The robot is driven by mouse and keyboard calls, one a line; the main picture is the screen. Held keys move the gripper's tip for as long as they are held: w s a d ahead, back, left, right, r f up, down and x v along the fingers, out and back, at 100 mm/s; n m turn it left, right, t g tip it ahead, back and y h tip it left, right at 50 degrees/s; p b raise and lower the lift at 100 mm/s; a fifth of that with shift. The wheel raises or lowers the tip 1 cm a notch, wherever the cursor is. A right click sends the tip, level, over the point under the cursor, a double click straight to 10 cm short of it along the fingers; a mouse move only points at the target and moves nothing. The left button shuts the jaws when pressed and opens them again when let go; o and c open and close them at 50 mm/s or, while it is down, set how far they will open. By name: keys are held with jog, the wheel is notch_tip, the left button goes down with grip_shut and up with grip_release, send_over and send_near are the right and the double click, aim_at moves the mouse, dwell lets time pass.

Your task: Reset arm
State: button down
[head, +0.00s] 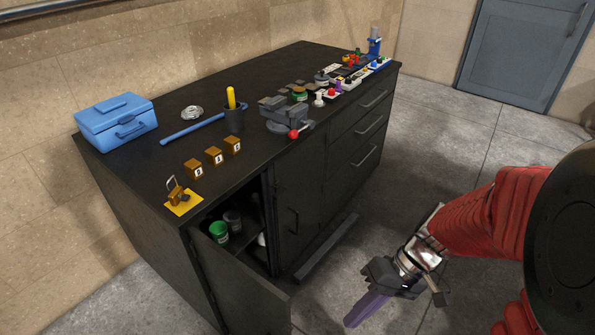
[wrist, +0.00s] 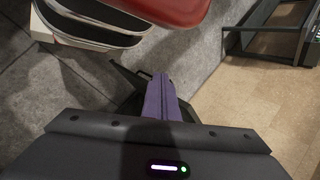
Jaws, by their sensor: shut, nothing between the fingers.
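My gripper (head: 366,309) hangs low over the grey floor at the lower right of the head view, in front of the black cabinet. Its purple fingers are closed together and hold nothing. In the wrist view the closed fingers (wrist: 160,97) point away from the dark gripper body. My red-sleeved arm (head: 487,222) reaches down from the right edge of the head view. The gripper is apart from the cabinet, with bare floor between them.
The black cabinet (head: 235,190) fills the middle, with one lower door (head: 240,285) swung open. Cans stand inside. A blue toolbox (head: 116,118), a vise (head: 286,117), wooden blocks and small parts stand on top. Grey floor (head: 440,130) is clear toward the grey door (head: 522,55).

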jog(key=w+d+r+m+t+h, duration=0.1)
jog(key=r+t+h, duration=0.5)
jog(key=r, duration=1.1)
jog(key=shift+d+r+m+t, duration=0.15)
jog(key=shift+d+m+t, duration=0.35)
jog(key=shift+d+t, duration=0.7)
jog(key=shift+s, duration=0.1)
dwell(2.1)
